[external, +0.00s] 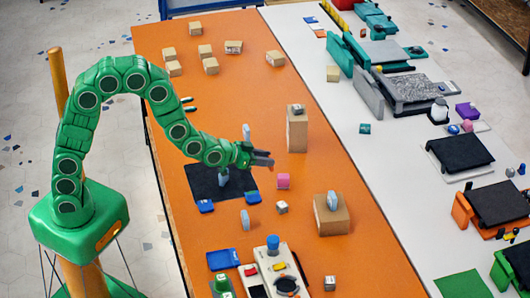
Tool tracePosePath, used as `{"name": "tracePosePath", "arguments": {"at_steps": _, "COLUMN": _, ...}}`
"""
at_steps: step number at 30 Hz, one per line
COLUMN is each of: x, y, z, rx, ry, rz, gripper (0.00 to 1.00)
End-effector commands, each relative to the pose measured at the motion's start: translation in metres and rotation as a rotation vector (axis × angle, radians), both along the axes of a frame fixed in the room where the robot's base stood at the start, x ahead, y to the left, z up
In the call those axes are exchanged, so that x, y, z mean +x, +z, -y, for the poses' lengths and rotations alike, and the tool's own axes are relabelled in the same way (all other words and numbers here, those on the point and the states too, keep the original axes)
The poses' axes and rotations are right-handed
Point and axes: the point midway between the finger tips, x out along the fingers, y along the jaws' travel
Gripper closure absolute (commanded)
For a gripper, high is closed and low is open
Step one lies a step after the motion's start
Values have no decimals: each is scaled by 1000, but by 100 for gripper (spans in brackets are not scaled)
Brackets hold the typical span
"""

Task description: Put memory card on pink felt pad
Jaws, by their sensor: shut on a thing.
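I cannot make out the pink felt pad for certain; a pale pinkish patch lies under a pink ball (467,126) at the right.
A tall cardboard box (297,133) stands right of my gripper, and a lower one (331,217) stands nearer the front. A beige device (271,270) is at the table's front. Several small boxes sit at the back. Printers line the white counter (345,105). The orange table's middle back is clear.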

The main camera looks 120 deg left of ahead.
Motion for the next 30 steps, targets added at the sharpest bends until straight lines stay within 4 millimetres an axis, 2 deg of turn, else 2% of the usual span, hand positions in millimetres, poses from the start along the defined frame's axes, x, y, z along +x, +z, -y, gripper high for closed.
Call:
{"name": "tracePosePath", "arguments": {"at_steps": 5, "x": -9, "y": 5, "z": 6, "rx": -3, "ry": 41, "rz": -14, "gripper": 94}}
{"name": "tracePosePath", "arguments": {"at_steps": 21, "x": -78, "y": 47, "z": 23, "rx": 0, "ry": 322, "rz": -10, "gripper": 94}}
{"name": "tracePosePath", "arguments": {"at_steps": 25, "x": -84, "y": 51, "z": 24, "rx": 0, "ry": 347, "rz": -3, "gripper": 94}}
{"name": "tracePosePath", "arguments": {"at_steps": 30, "x": -80, "y": 48, "z": 21, "rx": -3, "ry": 349, "rz": 0, "gripper": 94}}
